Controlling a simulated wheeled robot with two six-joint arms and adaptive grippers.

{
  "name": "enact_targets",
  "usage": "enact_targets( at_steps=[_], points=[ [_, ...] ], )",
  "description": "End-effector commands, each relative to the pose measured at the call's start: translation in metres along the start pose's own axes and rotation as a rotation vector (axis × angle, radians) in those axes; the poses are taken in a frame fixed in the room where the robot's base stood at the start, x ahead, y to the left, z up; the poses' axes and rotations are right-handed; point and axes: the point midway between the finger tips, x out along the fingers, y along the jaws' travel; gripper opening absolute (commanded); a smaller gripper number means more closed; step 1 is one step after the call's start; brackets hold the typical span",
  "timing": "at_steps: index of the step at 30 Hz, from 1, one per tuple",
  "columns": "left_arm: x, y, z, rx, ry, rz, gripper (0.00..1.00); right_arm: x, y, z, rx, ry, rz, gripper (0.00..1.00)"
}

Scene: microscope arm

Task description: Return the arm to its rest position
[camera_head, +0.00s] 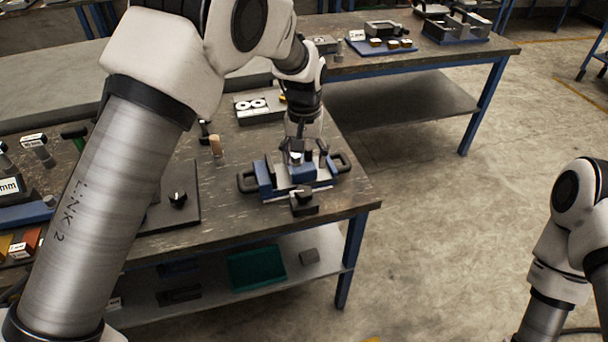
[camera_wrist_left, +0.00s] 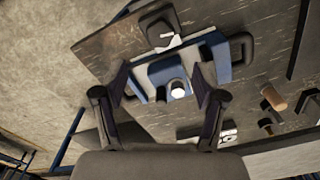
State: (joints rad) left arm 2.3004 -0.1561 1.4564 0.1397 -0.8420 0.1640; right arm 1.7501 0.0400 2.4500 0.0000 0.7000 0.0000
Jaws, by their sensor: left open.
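My left gripper (camera_head: 302,146) reaches down from above over a blue fixture (camera_head: 264,178) with black handles at each end, near the front right corner of the workbench. In the left wrist view my left gripper (camera_wrist_left: 160,82) has its two fingers spread apart. The blue fixture (camera_wrist_left: 222,62) lies beyond them, with a blue block (camera_wrist_left: 158,74) and a pale round piece on it showing between the fingers. Nothing is held. I cannot tell whether the fingers touch the block. In the head view the gripper partly hides the fixture's back. My right gripper is outside both views.
A wooden peg (camera_head: 215,146) stands left of the fixture. A dark plate with a black knob (camera_head: 178,200) lies farther left. A tray with white rings (camera_head: 258,106) is behind. A second bench (camera_head: 440,62) stands at the back right. The floor between is clear.

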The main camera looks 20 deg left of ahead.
Motion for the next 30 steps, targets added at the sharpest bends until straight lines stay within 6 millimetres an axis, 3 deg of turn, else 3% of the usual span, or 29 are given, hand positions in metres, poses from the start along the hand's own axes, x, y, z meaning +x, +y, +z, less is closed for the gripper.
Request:
enact_targets(
  at_steps=[6,18,20,23,26,30],
  points=[
    [-0.014,0.000,0.000,0.000,-0.001,0.000,0.71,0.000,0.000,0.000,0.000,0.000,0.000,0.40],
    [-0.006,-0.001,0.002,0.000,-0.014,-0.002,0.71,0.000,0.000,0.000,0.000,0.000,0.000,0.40],
    [0.010,-0.003,0.007,-0.004,-0.045,-0.003,0.71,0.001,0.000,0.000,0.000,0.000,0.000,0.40],
    [0.061,-0.015,0.033,-0.024,-0.158,-0.008,0.71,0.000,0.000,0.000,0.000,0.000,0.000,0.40],
    [0.122,-0.037,0.090,-0.049,-0.322,-0.029,0.71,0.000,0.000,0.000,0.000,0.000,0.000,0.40],
    [0.204,-0.072,0.185,-0.068,-0.454,-0.053,0.71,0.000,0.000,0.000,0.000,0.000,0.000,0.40]
  ],
)
